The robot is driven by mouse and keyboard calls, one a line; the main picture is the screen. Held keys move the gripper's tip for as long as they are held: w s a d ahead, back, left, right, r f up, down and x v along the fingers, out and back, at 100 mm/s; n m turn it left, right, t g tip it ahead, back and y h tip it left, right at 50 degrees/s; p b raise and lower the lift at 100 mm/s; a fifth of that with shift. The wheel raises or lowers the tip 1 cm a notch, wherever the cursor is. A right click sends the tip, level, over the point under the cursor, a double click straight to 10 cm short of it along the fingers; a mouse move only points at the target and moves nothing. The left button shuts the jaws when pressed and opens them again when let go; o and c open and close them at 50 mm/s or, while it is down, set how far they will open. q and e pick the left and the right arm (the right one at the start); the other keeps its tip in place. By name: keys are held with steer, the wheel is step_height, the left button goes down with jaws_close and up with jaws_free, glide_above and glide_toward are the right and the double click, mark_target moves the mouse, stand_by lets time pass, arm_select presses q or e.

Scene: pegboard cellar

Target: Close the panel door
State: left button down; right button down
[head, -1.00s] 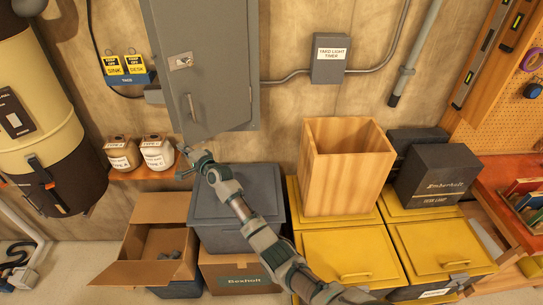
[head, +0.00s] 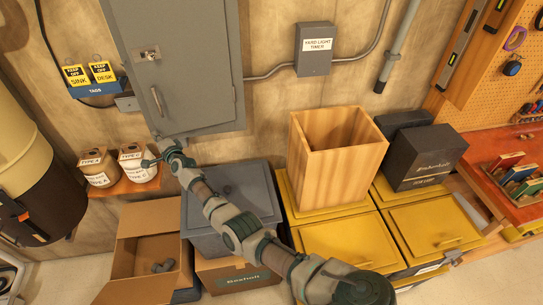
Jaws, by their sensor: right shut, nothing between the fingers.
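The grey metal panel door (head: 178,70) is on the wall at the upper left of the head view. It has a latch plate (head: 148,53) and a vertical handle (head: 156,100) near its left edge, with hinges along its right side. Its lower left corner seems to stand a little out from the wall, but I cannot tell the exact gap. My right gripper (head: 150,155) is shut and empty just below that corner, in front of the small shelf. I cannot tell whether it touches the door. My left gripper is not in view.
White-labelled pots (head: 138,163) stand on a wooden shelf close to the gripper. Below are a dark grey bin (head: 245,185) and an open cardboard box (head: 148,220). A wooden box (head: 328,170) stands on yellow bins to the right. A tank (head: 30,165) is at far left.

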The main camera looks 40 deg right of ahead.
steer(key=shift+w+d+f+h, duration=0.1)
steer(key=shift+w+d+h, duration=0.35)
steer(key=shift+h, duration=0.05)
steer(key=shift+m, duration=0.3)
